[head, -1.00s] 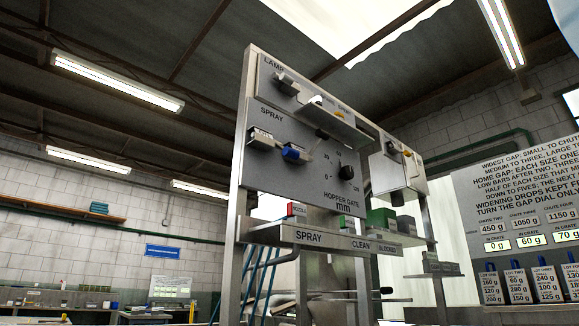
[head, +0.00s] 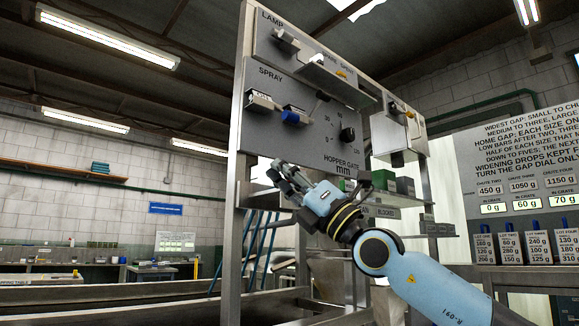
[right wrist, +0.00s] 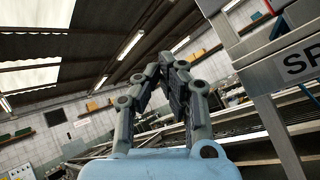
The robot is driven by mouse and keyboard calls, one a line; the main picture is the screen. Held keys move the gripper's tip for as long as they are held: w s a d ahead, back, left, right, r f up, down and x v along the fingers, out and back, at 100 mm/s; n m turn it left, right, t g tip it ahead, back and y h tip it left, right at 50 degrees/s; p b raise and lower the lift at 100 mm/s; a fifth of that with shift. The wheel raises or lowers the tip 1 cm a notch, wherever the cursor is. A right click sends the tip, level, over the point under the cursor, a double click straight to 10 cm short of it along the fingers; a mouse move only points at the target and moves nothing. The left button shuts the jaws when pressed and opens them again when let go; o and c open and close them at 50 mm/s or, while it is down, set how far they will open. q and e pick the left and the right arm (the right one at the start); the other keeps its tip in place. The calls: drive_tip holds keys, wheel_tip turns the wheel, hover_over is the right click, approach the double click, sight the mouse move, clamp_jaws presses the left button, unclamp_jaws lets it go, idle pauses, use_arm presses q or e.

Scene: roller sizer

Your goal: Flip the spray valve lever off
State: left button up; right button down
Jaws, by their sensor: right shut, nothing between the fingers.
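The spray valve lever, with a blue end (head: 291,116), sticks out from the grey panel (head: 318,148) below the SPRAY label. A pale tag block (head: 262,101) sits just left of it. My right gripper (head: 279,173) is shut and empty, below the blue lever and apart from it, in front of the shelf under the panel. Its fingers also show together in the right wrist view (right wrist: 172,62), where the lever is out of sight. The left gripper is not in view.
A black dial knob (head: 348,134) stands right of the lever. A lamp switch (head: 285,40) and a small ledge (head: 335,80) are above. Green boxes (head: 384,180) sit on the shelf. The steel frame post (head: 233,210) bounds the left; the space left of it is open.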

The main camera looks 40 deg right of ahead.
drive_tip(key=w+d+r+n+h, duration=0.2)
drive_tip(key=w+d+r+h, duration=0.1)
drive_tip(key=d+r+h, duration=0.6)
drive_tip(key=shift+w+d+r, duration=0.25)
drive_tip(key=shift+w+d, duration=0.05)
drive_tip(key=shift+d, duration=0.95)
